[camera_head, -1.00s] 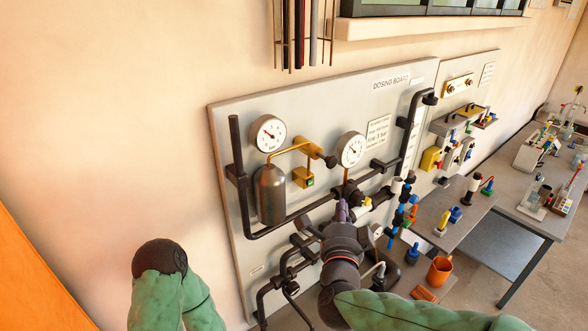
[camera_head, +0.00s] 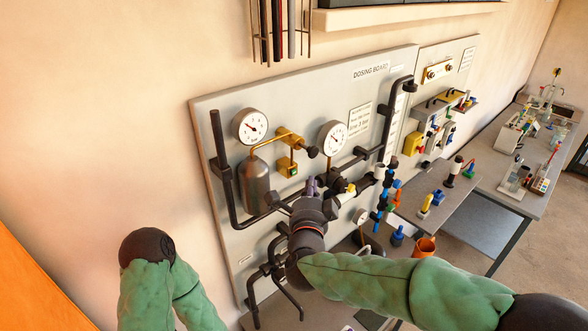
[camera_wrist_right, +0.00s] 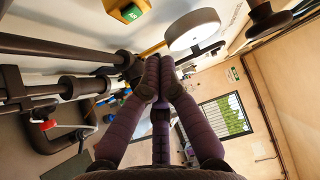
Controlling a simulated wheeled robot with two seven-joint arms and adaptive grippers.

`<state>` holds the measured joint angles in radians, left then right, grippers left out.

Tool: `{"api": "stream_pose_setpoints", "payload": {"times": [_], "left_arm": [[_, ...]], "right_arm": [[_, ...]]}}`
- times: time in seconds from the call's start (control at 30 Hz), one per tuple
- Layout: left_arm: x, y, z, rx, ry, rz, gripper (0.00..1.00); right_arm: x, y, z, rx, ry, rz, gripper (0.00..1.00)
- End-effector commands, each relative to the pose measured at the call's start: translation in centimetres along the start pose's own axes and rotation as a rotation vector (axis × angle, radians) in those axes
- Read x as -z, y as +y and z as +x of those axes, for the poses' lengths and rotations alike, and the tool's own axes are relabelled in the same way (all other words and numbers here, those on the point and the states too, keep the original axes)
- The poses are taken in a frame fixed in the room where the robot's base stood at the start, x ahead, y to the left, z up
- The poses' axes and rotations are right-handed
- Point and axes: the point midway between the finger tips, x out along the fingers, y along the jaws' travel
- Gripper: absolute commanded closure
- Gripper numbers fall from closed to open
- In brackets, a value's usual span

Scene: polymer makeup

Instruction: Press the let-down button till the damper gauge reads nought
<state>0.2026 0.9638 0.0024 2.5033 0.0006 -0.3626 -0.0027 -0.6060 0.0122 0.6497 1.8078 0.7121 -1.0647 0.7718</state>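The damper (camera_head: 255,186), a grey cylinder, hangs on the dosing board at the left. The round white gauge (camera_head: 251,125) above it has a dark needle; its figures are too small to read. A small green button (camera_head: 292,171) is on a yellow box under the brass pipe. The same green button shows at the top of the right wrist view (camera_wrist_right: 131,12). My right gripper (camera_head: 312,186) is just below and right of the button, apart from it. Its purple fingers (camera_wrist_right: 160,68) are together with nothing between them. My left gripper is not in view.
A second gauge (camera_head: 331,138) is right of the button, with a black knob (camera_head: 311,152) between. Dark pipes (camera_head: 225,175) cross the board around my gripper. A bench (camera_head: 440,205) with small fittings and an orange mug (camera_head: 425,246) stands at the right.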

Motion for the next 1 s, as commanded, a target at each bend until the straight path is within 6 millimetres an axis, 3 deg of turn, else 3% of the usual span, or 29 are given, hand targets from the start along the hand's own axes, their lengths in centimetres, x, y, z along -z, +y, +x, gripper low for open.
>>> {"api": "stream_pose_setpoints", "payload": {"times": [0.33,1.0], "left_arm": [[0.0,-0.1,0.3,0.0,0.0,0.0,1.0],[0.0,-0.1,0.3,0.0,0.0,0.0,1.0]], "right_arm": [[-2.1,0.1,2.1,0.0,0.0,0.0,1.0],[-2.4,0.0,2.3,0.0,0.0,0.0,1.0]]}}
